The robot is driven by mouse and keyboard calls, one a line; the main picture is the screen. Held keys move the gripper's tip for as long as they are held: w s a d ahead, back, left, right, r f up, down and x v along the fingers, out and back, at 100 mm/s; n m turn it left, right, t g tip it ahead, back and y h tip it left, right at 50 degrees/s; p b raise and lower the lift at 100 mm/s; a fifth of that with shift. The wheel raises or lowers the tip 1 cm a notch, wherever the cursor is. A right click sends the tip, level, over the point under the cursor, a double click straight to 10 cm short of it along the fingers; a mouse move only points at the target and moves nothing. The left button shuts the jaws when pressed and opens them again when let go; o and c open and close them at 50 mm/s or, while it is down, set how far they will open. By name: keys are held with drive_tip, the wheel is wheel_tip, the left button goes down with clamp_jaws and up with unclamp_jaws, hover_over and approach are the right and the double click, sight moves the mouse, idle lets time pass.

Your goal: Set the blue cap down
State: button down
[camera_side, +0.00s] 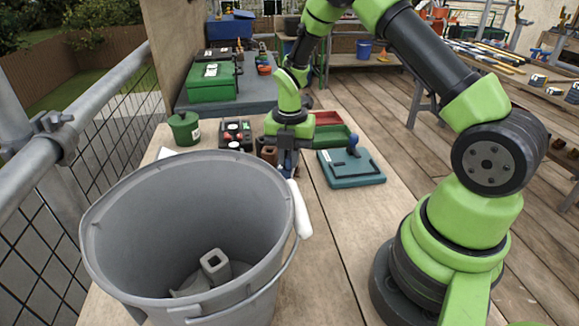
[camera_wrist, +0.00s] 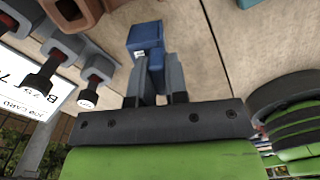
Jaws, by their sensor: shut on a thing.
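The blue cap (camera_wrist: 146,38) shows in the wrist view, a small blocky blue piece with a pale label, between the fingertips of my gripper (camera_wrist: 155,88). The fingers are shut on it. In the side view my gripper (camera_side: 288,160) points down over the wooden table, behind the grey bucket. The bucket's rim partly hides the fingertips there, so I cannot tell whether the cap touches the table.
The large grey bucket (camera_side: 120,215) stands in front with a grey block inside. A black tray of red-and-grey pieces (camera_side: 236,135), a green canister (camera_side: 184,128) and a teal case (camera_side: 352,170) surround my gripper. Bare table (camera_side: 335,220) lies right of the bucket.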

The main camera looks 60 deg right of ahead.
drive_tip(key=shift+f, duration=1.35)
drive_tip(key=shift+f, duration=0.15)
drive_tip(key=c, duration=1.1)
unclamp_jaws()
